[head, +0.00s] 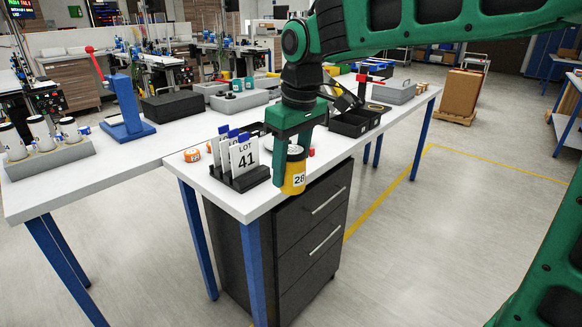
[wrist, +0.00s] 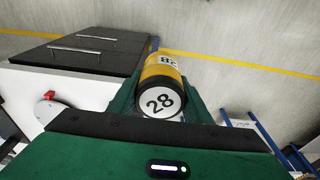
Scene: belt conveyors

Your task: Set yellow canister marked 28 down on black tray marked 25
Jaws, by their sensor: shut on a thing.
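The yellow canister (head: 293,178), with a dark lid and a white label reading 28, is held upright in my gripper (head: 293,148) at the front corner of the white table. In the wrist view the canister (wrist: 163,72) sits between the two green fingers, its lid marked 28 facing the camera. My gripper is shut on it. A black open tray (head: 349,126) lies on the table just right of and behind my gripper, partly covered by the arm. I cannot read the number 25 on any tray.
A black rack with LOT 41 cards (head: 238,178) and an orange roll (head: 192,155) stand left of my gripper. A dark drawer cabinet (head: 300,240) is under the table. A black box (head: 172,106) and grey trays (head: 240,101) lie farther back.

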